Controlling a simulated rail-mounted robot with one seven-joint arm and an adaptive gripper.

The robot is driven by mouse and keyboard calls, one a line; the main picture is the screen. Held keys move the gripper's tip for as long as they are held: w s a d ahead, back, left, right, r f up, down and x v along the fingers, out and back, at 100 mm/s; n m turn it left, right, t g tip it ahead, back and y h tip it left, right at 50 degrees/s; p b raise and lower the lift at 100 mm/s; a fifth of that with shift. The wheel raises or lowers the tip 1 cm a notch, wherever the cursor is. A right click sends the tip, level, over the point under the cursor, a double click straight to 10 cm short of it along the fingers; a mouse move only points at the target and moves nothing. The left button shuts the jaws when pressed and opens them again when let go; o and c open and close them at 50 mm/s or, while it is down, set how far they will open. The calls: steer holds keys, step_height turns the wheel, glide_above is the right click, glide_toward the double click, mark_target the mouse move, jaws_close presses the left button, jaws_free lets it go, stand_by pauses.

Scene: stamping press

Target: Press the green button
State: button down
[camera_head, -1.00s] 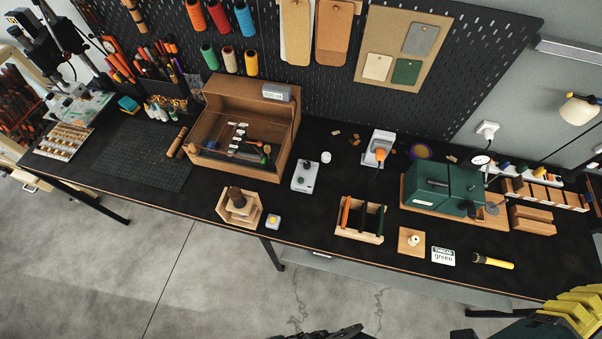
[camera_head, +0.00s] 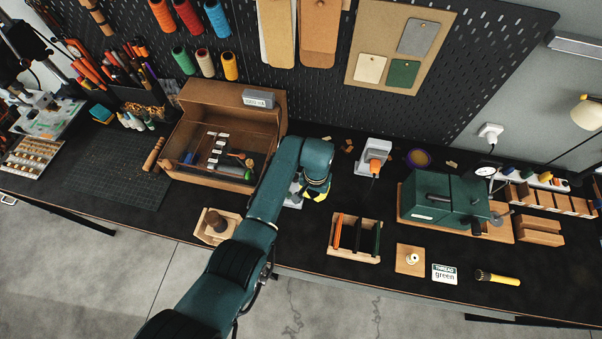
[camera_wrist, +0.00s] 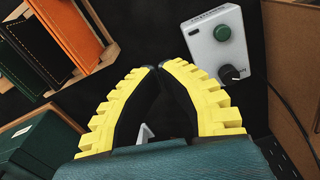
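The green button (camera_wrist: 222,33) is round and sits on top of a small white box (camera_wrist: 207,48), upper right of centre in the wrist view. A black knob and cable show on the box's lower edge. My gripper (camera_wrist: 154,68) has yellow, ribbed fingers that curve together, their tips meeting with nothing between them. The tips appear to the left of the box, apart from the button. In the head view my gripper (camera_head: 316,194) hangs over the bench beside the white box (camera_head: 293,196), which my arm partly covers; the button is hidden there.
A wooden rack (camera_head: 354,256) with coloured cards stands right of my gripper. An open brown cabinet (camera_head: 272,118) is at the back left. A white device with an orange part (camera_head: 373,155) stands behind.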

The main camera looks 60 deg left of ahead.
steer(key=s+a+n, duration=0.2)
steer(key=s+a, duration=0.4)
steer(key=a, duration=0.2)
steer(key=f+b, duration=0.7)
steer(key=f, duration=0.1)
steer(key=shift+w+d+b, duration=0.2)
steer(key=shift+d+b, duration=0.1)
steer(key=shift+b, duration=0.1)
steer(key=shift+f+b, duration=0.7)
steer(key=shift+f, duration=0.15)
steer(key=shift+r, duration=0.3)
step_height(320, 180, up, 9)
steer(key=p, duration=0.9)
steer(key=shift+r, duration=0.2)
